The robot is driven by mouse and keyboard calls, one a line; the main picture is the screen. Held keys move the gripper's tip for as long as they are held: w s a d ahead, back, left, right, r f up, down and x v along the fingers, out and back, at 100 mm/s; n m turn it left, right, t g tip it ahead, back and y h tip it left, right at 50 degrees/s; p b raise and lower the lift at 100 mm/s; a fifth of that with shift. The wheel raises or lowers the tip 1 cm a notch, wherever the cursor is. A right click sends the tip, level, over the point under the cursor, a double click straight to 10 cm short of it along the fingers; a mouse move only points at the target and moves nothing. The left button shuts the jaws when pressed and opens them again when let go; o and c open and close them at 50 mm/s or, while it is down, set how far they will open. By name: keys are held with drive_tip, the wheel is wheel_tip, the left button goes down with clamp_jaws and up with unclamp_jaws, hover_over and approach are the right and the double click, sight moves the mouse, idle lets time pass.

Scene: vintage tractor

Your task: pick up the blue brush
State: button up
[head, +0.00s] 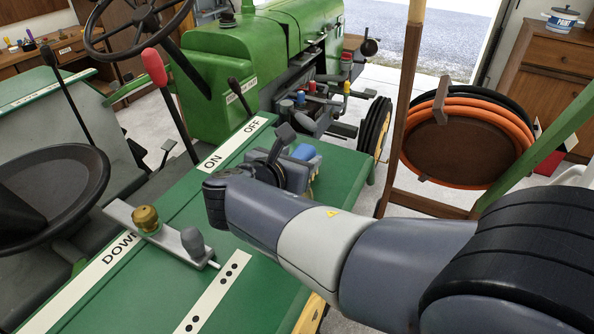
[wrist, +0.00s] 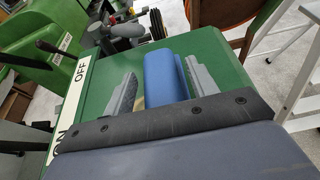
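The blue brush (wrist: 168,80) lies on the green panel between the two grey fingers of my gripper (wrist: 162,68) in the wrist view. A narrow strip of green shows between the left finger and the brush. The right finger is very close to the brush's right side, and I cannot tell if they touch. The near end of the brush is hidden behind my gripper's dark edge. In the head view only a small blue part of the brush (head: 304,152) shows beside my gripper (head: 300,172), mostly hidden by it.
The green panel (head: 262,275) carries ON and OFF labels and a grey lever plate with a brass knob (head: 146,218). A red-knobbed lever (head: 154,68) and a steering wheel (head: 128,22) stand left. A wooden frame with an orange hose (head: 468,110) stands right.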

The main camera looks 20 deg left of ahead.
drive_tip(key=c, duration=0.9)
drive_tip(key=shift+r, duration=0.1)
drive_tip(key=shift+c, duration=0.2)
